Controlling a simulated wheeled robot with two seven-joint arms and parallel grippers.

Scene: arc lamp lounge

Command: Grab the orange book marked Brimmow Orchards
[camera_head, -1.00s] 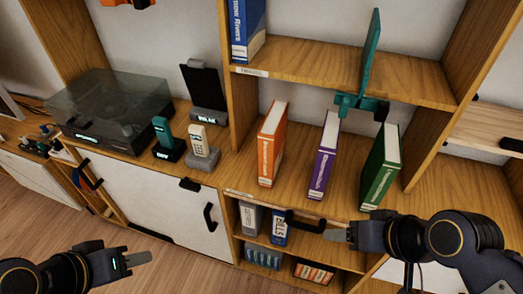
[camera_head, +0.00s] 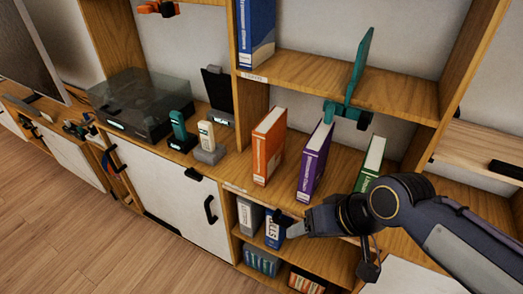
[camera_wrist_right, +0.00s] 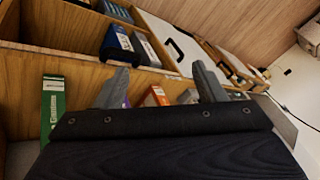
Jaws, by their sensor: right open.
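The orange book (camera_head: 264,155) stands upright on the middle shelf in the head view, left of a purple book (camera_head: 313,166). Its spine faces out, but the lettering is too small to read. In the right wrist view the orange book (camera_wrist_right: 156,96) shows between the fingers, partly hidden behind my wrist. My right gripper (camera_head: 285,229) is open and empty, in front of and below the books, near the lower compartment. The right wrist view also shows its two fingers (camera_wrist_right: 160,85) spread apart. My left gripper is out of view.
A green book (camera_head: 371,160), partly hidden by my right arm, stands right of the purple one. Phones (camera_head: 207,140) and a turntable (camera_head: 140,105) are to the left. Binders (camera_head: 250,217) fill the lower compartment.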

